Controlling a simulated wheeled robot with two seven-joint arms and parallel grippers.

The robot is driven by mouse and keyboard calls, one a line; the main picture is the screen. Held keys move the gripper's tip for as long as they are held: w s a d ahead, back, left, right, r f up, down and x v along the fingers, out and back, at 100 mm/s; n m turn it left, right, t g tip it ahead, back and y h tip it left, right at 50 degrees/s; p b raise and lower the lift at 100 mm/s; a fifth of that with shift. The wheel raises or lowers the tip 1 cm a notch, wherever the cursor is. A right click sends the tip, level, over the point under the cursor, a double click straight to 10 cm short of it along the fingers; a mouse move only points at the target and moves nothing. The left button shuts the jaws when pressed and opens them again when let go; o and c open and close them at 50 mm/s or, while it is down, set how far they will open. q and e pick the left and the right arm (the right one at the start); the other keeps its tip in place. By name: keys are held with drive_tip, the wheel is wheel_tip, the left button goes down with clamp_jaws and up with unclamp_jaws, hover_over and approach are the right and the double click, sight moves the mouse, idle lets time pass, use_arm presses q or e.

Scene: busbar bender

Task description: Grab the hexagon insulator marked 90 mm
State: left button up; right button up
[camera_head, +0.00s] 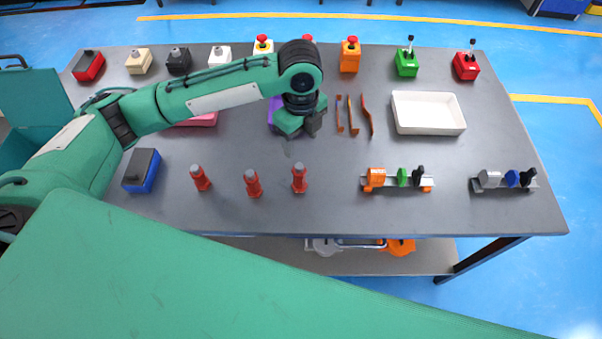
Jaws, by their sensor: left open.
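Three red insulators with grey tops stand upright in a loose row near the front of the table: the left insulator (201,179), the middle insulator (253,185) and the right insulator (299,180). Their size marks are too small to read, so I cannot tell which one is 90 mm. My left gripper (289,143) is open, behind the row and nearest the right insulator, apart from it. Its fingers are small and partly hidden by the wrist. My right gripper is not in view.
The grey table (420,210) holds a blue box (142,171) left of the insulators and two rails with coloured parts (398,181) (504,181) on the right. Copper strips (354,115) and a white tray (428,112) lie behind. Coloured switch boxes (350,55) line the back edge.

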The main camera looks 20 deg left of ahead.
sight(299, 165)
use_arm(q)
wheel_tip(299, 165, down, 8)
drive_tip(key=shift+f+p, duration=0.15)
drive_tip(key=shift+p, duration=0.8)
drive_tip(key=shift+f, duration=0.25)
drive_tip(key=f, duration=0.1)
drive_tip(key=f+p, duration=0.1)
drive_tip(key=f, duration=0.1)
drive_tip(key=f+p, duration=0.1)
drive_tip(key=shift+a+f, duration=0.15)
drive_tip(key=shift+a, duration=0.1)
drive_tip(key=shift+f, duration=0.2)
drive_tip(key=c, duration=1)
drive_tip(key=shift+c, duration=0.5)
drive_tip(key=shift+r, duration=0.15)
